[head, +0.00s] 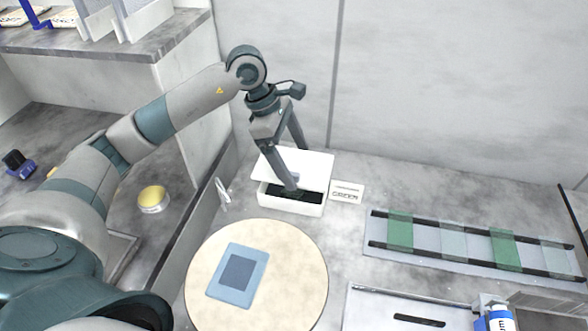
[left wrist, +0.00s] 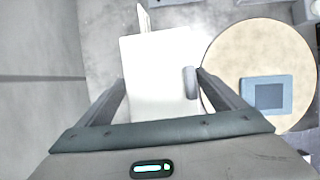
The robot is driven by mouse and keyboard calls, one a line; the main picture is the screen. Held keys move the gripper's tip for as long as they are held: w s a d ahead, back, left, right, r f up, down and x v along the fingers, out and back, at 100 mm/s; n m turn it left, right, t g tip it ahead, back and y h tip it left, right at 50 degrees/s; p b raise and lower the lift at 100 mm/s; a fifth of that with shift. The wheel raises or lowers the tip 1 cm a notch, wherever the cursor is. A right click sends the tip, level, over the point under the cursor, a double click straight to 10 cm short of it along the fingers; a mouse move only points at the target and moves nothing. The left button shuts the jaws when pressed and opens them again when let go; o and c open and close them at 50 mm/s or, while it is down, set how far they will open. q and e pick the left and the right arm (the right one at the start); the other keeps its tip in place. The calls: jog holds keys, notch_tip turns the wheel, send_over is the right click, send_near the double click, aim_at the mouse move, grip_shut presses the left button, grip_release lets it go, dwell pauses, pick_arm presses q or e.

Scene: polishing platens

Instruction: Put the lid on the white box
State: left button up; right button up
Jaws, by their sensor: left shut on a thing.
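The white box (head: 289,207) stands on the grey bench near the back wall, with its dark inside showing along the front. The flat white lid (head: 318,163) is over the back part of the box, set back from the front rim. In the left wrist view the lid (left wrist: 152,65) lies between the two fingers and hides the box. I cannot tell whether the lid touches the rim. My right gripper is not in view.
A small label card (head: 347,192) stands right of the box. A round beige platen (head: 305,285) with a blue pad (head: 238,275) lies in front. A rack with green strips (head: 400,231) is at the right. A low partition (head: 205,225) runs left of the box.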

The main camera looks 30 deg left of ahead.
aim_at(289, 164)
pick_arm(q)
jog(key=shift+f+b, duration=0.45)
jog(key=shift+f, duration=1.45)
jog(key=shift+f+b, duration=0.3)
jog(key=shift+b, duration=0.15)
jog(key=shift+f+b, duration=0.25)
jog(key=shift+b, duration=0.15)
jog(key=o, duration=0.9)
